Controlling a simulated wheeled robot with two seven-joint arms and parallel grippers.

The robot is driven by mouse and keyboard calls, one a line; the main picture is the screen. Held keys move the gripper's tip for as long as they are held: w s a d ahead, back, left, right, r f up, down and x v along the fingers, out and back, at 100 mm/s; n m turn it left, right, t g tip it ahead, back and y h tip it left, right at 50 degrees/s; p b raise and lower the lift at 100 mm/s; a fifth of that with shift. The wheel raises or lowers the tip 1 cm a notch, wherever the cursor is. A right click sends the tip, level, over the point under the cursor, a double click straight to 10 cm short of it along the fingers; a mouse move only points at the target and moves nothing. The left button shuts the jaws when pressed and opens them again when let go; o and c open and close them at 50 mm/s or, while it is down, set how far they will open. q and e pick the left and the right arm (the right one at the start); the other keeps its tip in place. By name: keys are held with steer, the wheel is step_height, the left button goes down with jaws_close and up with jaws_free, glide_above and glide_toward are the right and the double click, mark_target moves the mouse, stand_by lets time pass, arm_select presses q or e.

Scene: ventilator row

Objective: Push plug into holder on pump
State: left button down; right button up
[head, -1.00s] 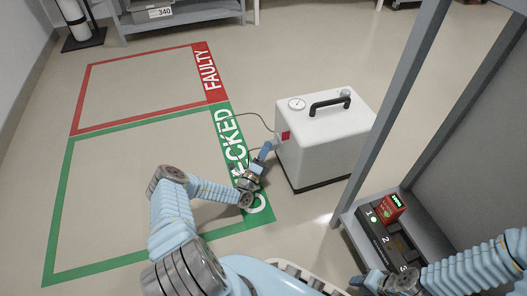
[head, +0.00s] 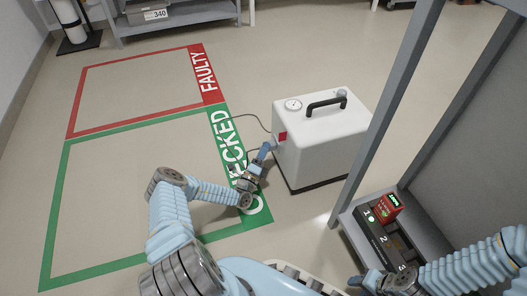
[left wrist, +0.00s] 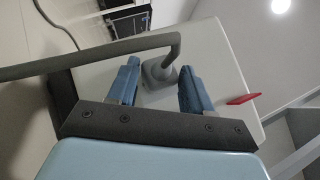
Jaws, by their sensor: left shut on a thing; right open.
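The white pump (head: 318,140) stands on the floor, with a gauge and a black handle on top. My left gripper (head: 268,147) is at its left side, just below a red tag (head: 283,136). In the left wrist view, a grey plug (left wrist: 160,72) with a thick cable lies between the blue fingers of my left gripper (left wrist: 160,90), against the pump's pale side. The gripper is shut on the plug. The holder cannot be made out; whether the plug is seated in it is unclear. My right gripper (head: 370,281) is open at the lower right, away from the pump.
A grey shelf rack (head: 378,120) stands right of the pump, with a black numbered unit (head: 378,238) and a red device (head: 388,208) on its low shelf. Red "FAULTY" and green "CHECKED" floor areas (head: 66,190) lie to the left. A thin cable (head: 250,117) runs to the pump.

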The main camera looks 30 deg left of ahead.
arm_select(q)
steer(key=shift+d, duration=0.1)
steer(key=shift+c, duration=1.9)
jaws_free()
steer(key=p+v, duration=0.1)
steer(key=v, duration=1.1)
